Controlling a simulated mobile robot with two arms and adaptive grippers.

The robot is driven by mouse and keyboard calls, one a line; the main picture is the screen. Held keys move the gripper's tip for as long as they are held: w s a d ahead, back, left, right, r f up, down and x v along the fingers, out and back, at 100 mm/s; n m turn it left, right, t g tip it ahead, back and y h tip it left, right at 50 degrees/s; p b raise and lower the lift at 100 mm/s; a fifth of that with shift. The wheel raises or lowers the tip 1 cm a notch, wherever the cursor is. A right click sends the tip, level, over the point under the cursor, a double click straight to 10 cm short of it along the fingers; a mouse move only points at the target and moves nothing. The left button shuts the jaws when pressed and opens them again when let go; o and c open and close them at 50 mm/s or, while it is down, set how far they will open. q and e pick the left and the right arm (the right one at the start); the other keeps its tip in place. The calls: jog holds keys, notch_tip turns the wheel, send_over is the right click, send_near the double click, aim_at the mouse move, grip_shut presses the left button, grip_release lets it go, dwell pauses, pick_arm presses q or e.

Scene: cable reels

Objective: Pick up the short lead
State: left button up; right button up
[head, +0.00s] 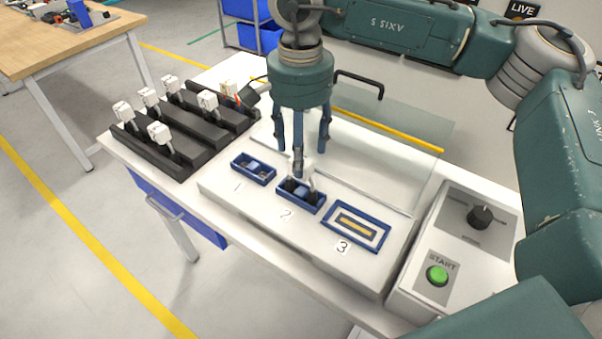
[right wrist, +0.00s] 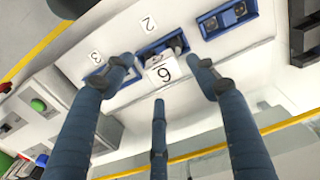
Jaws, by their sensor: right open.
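Several white-headed leads stand in black stepped racks (head: 200,130) at the left in the head view; I cannot tell which is the short lead. A white plug head (head: 306,173) stands at the blue bay marked 2 (head: 312,207). In the right wrist view this white head (right wrist: 163,72) bears a digit, 6 or 9. My right gripper (head: 300,157) is over bay 2, its three fingers spread around and above the white head; it is open and holds nothing. The fingers partly hide the head. My left gripper is not in view.
Blue bay 1 (head: 253,169) has dark sockets; blue bay 3 (head: 356,227) has a gold strip. A control box with a black knob (head: 480,216) and green START button (head: 437,275) stands right. A clear panel with a yellow edge (head: 400,131) lies behind.

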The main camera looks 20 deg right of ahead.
aim_at(309, 167)
notch_tip(309, 167, down, 4)
jog(key=shift+w+r+p, duration=0.1)
jog(key=shift+r+p, duration=0.05)
jog(key=shift+p, duration=0.6)
jog(key=shift+f, duration=0.6)
jog(key=c, duration=1.4)
